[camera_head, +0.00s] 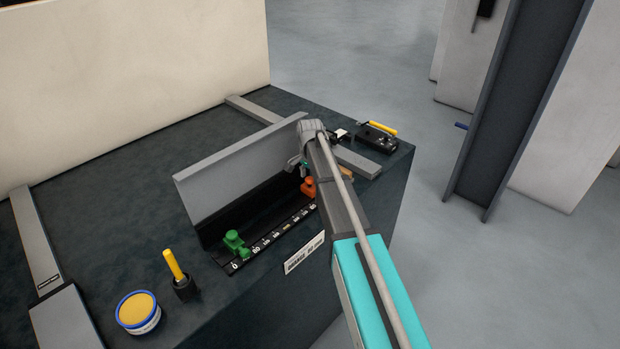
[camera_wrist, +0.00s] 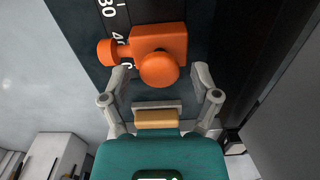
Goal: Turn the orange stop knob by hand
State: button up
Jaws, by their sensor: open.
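The orange stop (camera_head: 308,188) sits near the right end of a black scale rail (camera_head: 262,247) with white marks. In the wrist view the stop shows as an orange block (camera_wrist: 160,38) with a round orange knob (camera_wrist: 158,71) facing my gripper and a second round knob (camera_wrist: 106,52) on its left side. My gripper (camera_wrist: 161,77) is open, with one finger on each side of the facing knob and visible gaps between. In the head view my arm partly hides the gripper (camera_head: 299,166), which is close to the stop.
A green stop (camera_head: 235,243) sits at the rail's left end. A tilted grey plate (camera_head: 235,172) rises behind the rail. A yellow-handled tool (camera_head: 174,266) in a black holder and a round blue-rimmed tin (camera_head: 138,312) stand front left. A black box (camera_head: 376,138) lies back right.

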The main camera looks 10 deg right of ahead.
notch_tip(320, 180, up, 6)
jog(key=p, duration=0.6)
dwell(0.7)
jog(key=s+f+n+b, duration=0.3)
jog(key=s+n, duration=0.8)
jog(key=s, duration=1.8)
jog(key=shift+s, duration=0.15)
